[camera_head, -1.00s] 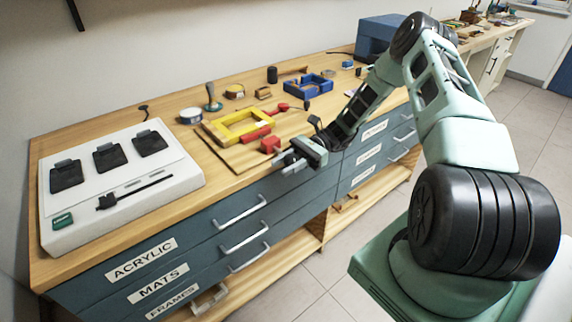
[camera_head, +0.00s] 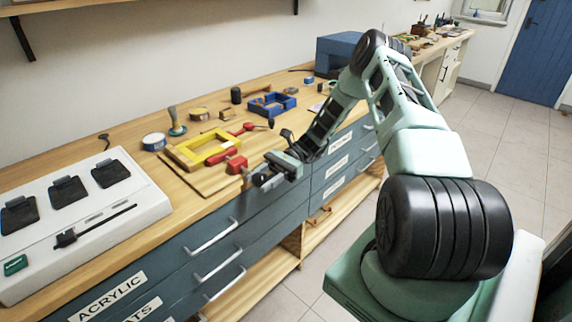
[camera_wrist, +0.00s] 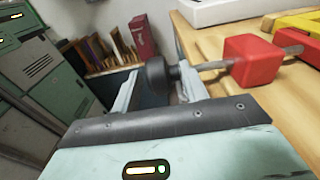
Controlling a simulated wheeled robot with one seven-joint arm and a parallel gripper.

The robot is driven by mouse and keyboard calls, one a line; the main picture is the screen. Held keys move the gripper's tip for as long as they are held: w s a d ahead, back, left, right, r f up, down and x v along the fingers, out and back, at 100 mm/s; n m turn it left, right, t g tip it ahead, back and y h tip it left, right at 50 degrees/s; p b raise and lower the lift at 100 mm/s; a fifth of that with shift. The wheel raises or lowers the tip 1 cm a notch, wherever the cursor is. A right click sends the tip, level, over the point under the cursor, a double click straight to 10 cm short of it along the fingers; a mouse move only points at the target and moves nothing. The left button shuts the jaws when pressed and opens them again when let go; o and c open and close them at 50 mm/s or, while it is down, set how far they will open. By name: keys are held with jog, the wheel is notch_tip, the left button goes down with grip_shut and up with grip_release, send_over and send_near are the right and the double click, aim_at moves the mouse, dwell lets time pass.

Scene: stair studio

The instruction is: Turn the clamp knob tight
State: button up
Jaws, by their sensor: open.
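A red clamp block (camera_head: 236,164) stands at the workbench's front edge, by a yellow frame (camera_head: 186,155). In the wrist view the red block (camera_wrist: 253,62) carries a metal screw (camera_wrist: 213,65) with a round black knob (camera_wrist: 157,73) on its end. My gripper (camera_head: 264,180) is just off the bench edge, to the right of the clamp. In the wrist view its jaws (camera_wrist: 155,88) are open, with the knob between them. I see no clear contact between jaws and knob. The knob is too small to make out in the head view.
The workbench (camera_head: 100,235) holds a white panel with black pads (camera_head: 110,225) at left. A tape roll (camera_head: 154,142), a stamp-like tool (camera_head: 176,122) and a blue frame (camera_head: 276,106) lie behind the clamp. Drawer handles (camera_head: 211,238) stick out below the edge.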

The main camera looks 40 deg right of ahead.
jog(key=d+b, duration=0.3)
jog(key=d, duration=1.1)
jog(key=shift+w+d+r, duration=0.2)
jog(key=shift+d+r, duration=0.1)
jog(key=shift+r, duration=0.1)
